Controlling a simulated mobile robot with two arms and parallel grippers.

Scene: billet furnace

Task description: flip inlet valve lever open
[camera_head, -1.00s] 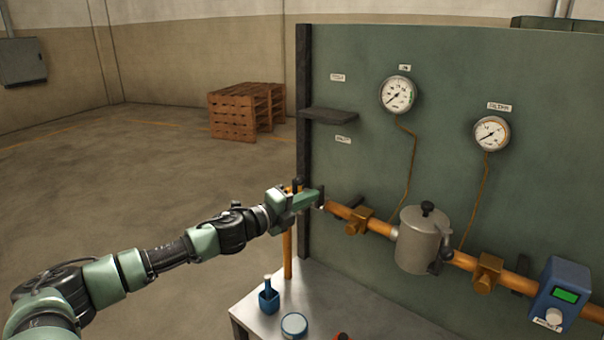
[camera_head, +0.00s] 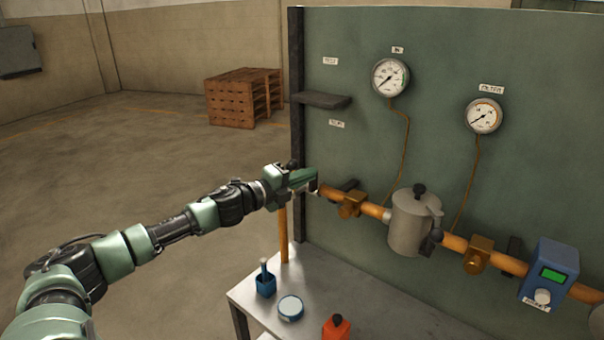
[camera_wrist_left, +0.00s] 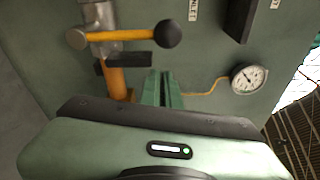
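The inlet valve shows in the left wrist view as a grey metal body (camera_wrist_left: 98,20) on an orange pipe. Its lever (camera_wrist_left: 122,36) is an orange bar ending in a black ball knob (camera_wrist_left: 168,33), and it points sideways to the right there. My left gripper (camera_wrist_left: 162,74) has its two green fingers close together with nothing between them. The fingertips are just below the lever and appear apart from it. In the head view the left gripper (camera_head: 312,180) is at the left end of the pipe and hides most of the valve. My right gripper is not in view.
A green panel carries two gauges (camera_head: 390,77) (camera_head: 484,116) and a dark shelf (camera_head: 322,100). The pipe runs right past a grey canister (camera_head: 410,228) to a blue meter box (camera_head: 549,274). A table (camera_head: 375,318) below holds a blue holder (camera_head: 266,286), a round tin (camera_head: 290,308) and an orange bottle (camera_head: 336,327).

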